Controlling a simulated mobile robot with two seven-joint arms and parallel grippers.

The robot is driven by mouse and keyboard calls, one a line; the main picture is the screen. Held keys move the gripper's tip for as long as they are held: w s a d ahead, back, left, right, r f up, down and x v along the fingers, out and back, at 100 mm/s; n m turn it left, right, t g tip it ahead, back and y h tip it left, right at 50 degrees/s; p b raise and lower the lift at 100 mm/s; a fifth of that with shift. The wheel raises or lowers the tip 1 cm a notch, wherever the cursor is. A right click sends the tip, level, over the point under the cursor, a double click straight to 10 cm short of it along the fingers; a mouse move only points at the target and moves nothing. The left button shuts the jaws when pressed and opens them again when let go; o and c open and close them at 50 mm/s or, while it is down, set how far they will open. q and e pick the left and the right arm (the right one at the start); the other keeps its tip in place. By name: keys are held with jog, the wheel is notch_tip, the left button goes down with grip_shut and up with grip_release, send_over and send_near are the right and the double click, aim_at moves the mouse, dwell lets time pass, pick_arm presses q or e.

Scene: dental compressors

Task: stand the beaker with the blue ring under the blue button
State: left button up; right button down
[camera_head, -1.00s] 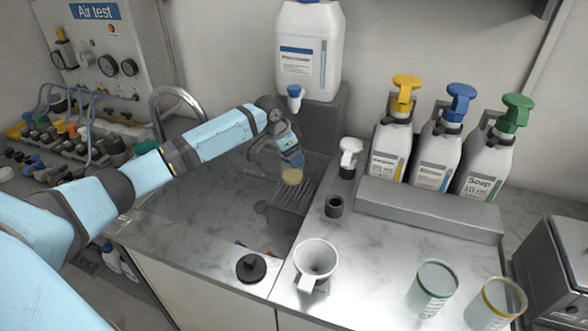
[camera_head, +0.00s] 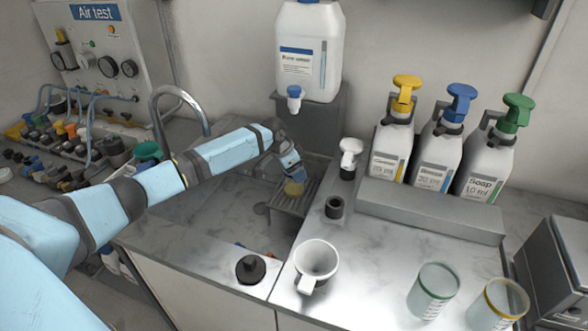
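My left gripper (camera_head: 288,166) reaches in over the sink's right side. At its tip is a small vessel (camera_head: 294,187) with a yellowish lower part and a hint of blue above; I take it for the blue-ringed beaker, mostly hidden by the fingers. It moves with the gripper and is just above or on the dark ribbed grate (camera_head: 291,205); contact is unclear. Above it hangs the blue-topped tap (camera_head: 293,92) of the white canister (camera_head: 308,50). A pump bottle with a blue head (camera_head: 460,100) stands between yellow-headed and green-headed ones. My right gripper is out of view.
A green-ringed beaker (camera_head: 433,290) and a yellow-ringed beaker (camera_head: 497,303) stand on the front right counter. A curved faucet (camera_head: 180,95) rises behind my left arm.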

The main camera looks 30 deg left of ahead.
pick_arm(q)
jog(key=o, duration=1.2)
jog(key=shift+f, duration=0.1)
jog(key=shift+c, duration=0.2)
jog(key=p+v, duration=0.1)
jog(key=v, duration=1.1)
